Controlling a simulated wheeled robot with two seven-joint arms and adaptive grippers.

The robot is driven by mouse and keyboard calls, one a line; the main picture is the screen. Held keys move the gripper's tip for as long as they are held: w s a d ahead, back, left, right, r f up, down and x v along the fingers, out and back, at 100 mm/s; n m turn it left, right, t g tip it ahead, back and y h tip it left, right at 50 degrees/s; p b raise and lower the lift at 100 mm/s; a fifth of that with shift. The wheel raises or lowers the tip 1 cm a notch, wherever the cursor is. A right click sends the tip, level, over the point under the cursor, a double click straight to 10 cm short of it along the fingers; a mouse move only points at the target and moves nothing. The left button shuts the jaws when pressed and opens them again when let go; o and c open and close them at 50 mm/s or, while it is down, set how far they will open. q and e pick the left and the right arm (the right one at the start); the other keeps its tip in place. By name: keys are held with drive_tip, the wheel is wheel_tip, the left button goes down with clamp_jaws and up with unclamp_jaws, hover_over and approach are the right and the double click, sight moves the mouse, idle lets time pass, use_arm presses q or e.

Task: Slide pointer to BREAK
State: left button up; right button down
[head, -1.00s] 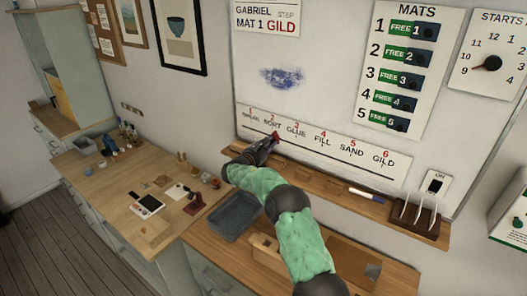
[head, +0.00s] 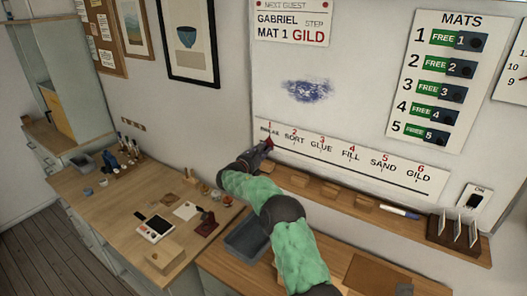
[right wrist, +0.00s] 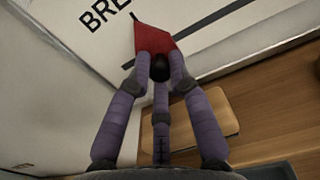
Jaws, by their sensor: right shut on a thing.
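The step strip (head: 350,165) on the whiteboard reads BREAK, SORT, GLUE, FILL, SAND, GILD from left to right, numbered 1 to 6. My right gripper (head: 264,147) is at the left end of the strip, just under BREAK. In the right wrist view its fingers (right wrist: 158,65) are shut on the red pointer (right wrist: 153,38). The pointer's tip lies close to the BREAK lettering (right wrist: 100,12), of which only the first letters show. A little of the pointer (head: 269,141) shows in the head view. My left gripper is not in view.
Below the strip runs a wooden ledge (head: 345,203) with wooden blocks, a marker (head: 399,212) and a dark rack (head: 458,235). A grey tray (head: 246,239) sits on the bench below. A workbench with small items (head: 155,228) stands at left.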

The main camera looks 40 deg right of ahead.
drive_tip(key=c, duration=1.1)
unclamp_jaws()
drive_tip(key=shift+w+r, duration=0.2)
drive_tip(key=shift+r, duration=0.35)
drive_tip(key=shift+c, duration=0.2)
drive_tip(key=shift+a+f, duration=0.1)
drive_tip(key=shift+f, duration=0.2)
drive_tip(key=v, duration=1.2)
drive_tip(key=shift+f, duration=0.1)
